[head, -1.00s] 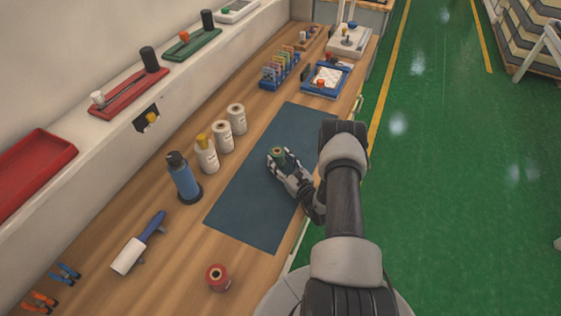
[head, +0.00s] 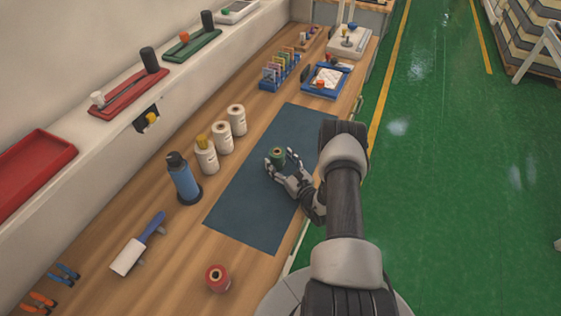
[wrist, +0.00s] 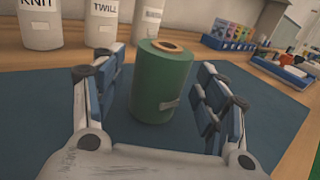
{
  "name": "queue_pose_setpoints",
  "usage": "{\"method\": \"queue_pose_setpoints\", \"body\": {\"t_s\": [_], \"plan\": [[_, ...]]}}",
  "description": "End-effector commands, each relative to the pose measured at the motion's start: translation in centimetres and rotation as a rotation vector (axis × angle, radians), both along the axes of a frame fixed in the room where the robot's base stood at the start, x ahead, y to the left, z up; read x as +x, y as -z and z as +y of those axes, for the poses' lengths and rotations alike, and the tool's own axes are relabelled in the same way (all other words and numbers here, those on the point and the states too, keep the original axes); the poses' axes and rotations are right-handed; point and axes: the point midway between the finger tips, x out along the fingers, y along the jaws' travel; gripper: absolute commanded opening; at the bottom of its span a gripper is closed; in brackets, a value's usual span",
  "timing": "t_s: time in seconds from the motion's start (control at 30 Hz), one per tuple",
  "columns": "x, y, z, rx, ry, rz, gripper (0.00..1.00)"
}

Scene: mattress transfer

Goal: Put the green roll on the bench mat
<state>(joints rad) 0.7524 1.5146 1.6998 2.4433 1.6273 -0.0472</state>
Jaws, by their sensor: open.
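The green roll (head: 277,156) stands upright on the dark blue bench mat (head: 245,210). In the wrist view the green roll (wrist: 160,82) stands between my two fingers, with the mat (wrist: 40,105) under it. My gripper (head: 279,163) is open around the roll. In the wrist view there is a clear gap between the roll and each finger of my gripper (wrist: 150,90). A small pale label shows on the roll's side.
White rolls (head: 221,135) stand left of the mat. A blue bottle (head: 183,180), a lint roller (head: 138,245) and a red roll (head: 217,278) are on the bench nearer the front. A blue tray (head: 325,80) lies beyond the mat. The mat's near half is bare.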

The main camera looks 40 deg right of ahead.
Motion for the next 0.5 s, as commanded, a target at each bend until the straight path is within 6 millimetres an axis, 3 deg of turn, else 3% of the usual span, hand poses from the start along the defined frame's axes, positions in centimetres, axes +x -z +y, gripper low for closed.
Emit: {"method": "queue_pose_setpoints", "body": {"t_s": [0.07,0.17,0.5], "plan": [[0.0,-0.5,0.0,0.000,0.000,0.000,0.67],[-1.7,-0.2,0.0,0.002,0.003,0.003,0.67],[-9.0,-0.3,0.3,0.003,0.005,0.002,0.67]]}}
